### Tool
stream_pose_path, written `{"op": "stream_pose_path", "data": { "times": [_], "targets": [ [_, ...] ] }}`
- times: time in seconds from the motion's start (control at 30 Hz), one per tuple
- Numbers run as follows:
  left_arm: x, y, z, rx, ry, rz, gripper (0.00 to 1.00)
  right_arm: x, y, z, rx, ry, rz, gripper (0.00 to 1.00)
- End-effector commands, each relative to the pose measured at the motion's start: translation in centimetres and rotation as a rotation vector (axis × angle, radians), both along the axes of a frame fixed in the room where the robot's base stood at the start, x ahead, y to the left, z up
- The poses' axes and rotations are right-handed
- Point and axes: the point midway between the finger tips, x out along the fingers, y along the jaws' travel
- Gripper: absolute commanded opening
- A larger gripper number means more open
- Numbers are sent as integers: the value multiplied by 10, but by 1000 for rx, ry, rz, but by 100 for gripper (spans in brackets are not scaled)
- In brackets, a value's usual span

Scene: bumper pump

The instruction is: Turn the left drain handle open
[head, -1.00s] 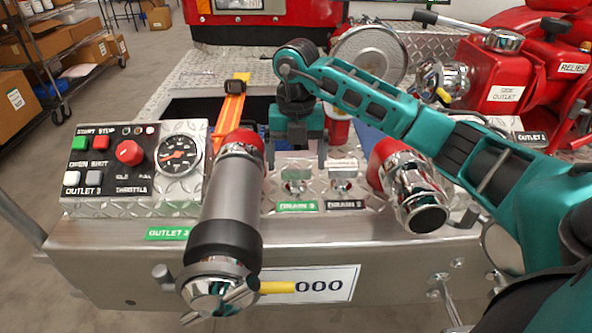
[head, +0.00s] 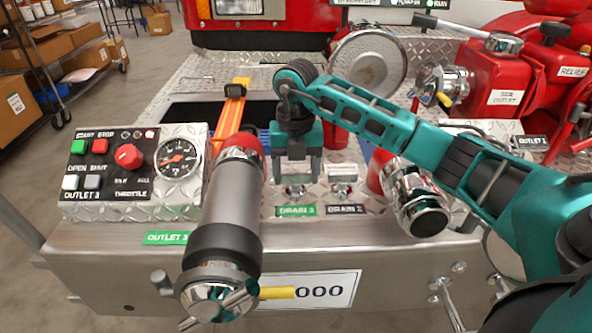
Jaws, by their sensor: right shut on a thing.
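The left drain handle (head: 294,192) is a small chrome handle on the diamond-plate panel, above the green DRAIN 3 label (head: 296,211). My right gripper (head: 298,176) points down from above and is shut on this handle, with a finger on each side. The fingers hide the handle's upper part, and its exact angle is hard to tell. A similar right drain handle (head: 342,190) sits just to the right, above the dark drain label (head: 346,209). My left gripper is not in view.
A large grey outlet pipe (head: 232,200) stands close on the left, with a yellow-tipped lever (head: 278,293) low down. A chrome outlet (head: 416,205) is on the right. A control box with a gauge (head: 178,158) is at the far left.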

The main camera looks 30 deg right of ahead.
Motion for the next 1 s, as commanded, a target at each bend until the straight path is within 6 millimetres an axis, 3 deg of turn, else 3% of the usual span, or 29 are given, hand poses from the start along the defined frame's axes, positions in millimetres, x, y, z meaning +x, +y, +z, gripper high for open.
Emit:
{"op": "stream_pose_path", "data": {
  "times": [0.13, 0.53, 1.0],
  "targets": [
    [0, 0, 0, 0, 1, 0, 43, 0, 0, 0, 0, 0, 0, 38],
    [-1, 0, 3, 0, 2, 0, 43, 0, -1, 1, -1, 0, 76, 38],
    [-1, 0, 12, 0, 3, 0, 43, 0, -1, 2, -2, 0, 469, 38]
  ]
}}
